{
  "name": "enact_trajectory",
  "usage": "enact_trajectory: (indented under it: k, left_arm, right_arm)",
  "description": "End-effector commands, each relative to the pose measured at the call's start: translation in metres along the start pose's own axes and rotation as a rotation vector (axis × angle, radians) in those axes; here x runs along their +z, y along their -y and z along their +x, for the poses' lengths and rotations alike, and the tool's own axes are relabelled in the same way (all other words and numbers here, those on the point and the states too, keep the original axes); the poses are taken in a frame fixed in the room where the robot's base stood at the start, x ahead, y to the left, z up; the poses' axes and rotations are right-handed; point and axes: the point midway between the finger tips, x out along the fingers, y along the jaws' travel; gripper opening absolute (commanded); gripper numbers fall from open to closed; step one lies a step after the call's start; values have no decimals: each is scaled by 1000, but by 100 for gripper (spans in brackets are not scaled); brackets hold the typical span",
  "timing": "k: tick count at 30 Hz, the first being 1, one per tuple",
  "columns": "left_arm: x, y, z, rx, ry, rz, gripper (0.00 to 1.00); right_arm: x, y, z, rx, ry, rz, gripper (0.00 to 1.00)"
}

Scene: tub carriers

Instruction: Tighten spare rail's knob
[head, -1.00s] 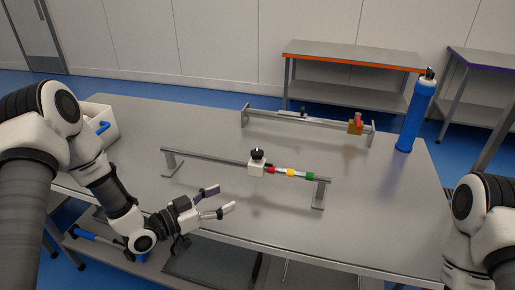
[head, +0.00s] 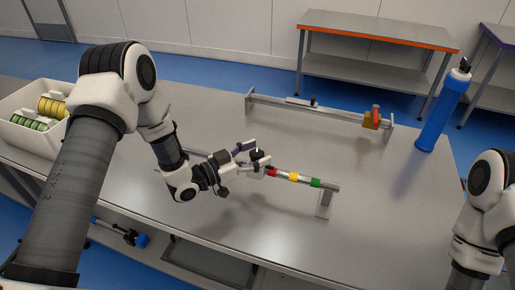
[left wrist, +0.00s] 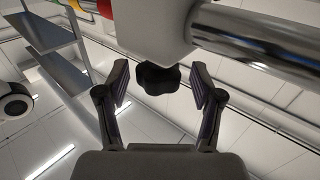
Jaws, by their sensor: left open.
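The front rail (head: 325,203) stands on the table with red, yellow and green bands at its right part. Its white carrier block (left wrist: 145,25) and black lobed knob (left wrist: 158,78) show in the left wrist view. In the head view my left gripper (head: 256,153) is at the knob and partly hides the block. The left wrist view shows its two fingers open, one on each side of the knob, with a gap on both sides. The right arm (head: 485,210) is at the right edge; its gripper is out of frame.
A back rail (head: 345,114) carries a brass block with a red lever (head: 375,112). A blue bottle (head: 442,115) stands at the table's right. A white tub (head: 25,138) with green and yellow rings is at the left. The table's middle right is clear.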

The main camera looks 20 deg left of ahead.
Motion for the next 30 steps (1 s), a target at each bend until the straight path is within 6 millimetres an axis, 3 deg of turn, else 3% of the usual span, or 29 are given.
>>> enact_trajectory:
  k: [8, 13, 14, 20, 30]
  left_arm:
    - [0, 0, 5, -1, -1, -1, 67]
    - [0, 0, 5, -1, -1, -1, 10]
    - [0, 0, 5, -1, 0, -1, 6]
    - [2, 0, 5, 16, -1, -2, 5]
    - [3, 1, 5, 261, -2, 1, 5]
  right_arm:
    - [0, 0, -1, 0, 0, 0, 75]
    - [0, 0, -1, 0, 0, 0, 75]
    - [0, 0, -1, 0, 0, 0, 75]
    - [0, 0, 2, 0, 0, 0, 75]
    - [0, 0, 27, 0, 0, 0, 75]
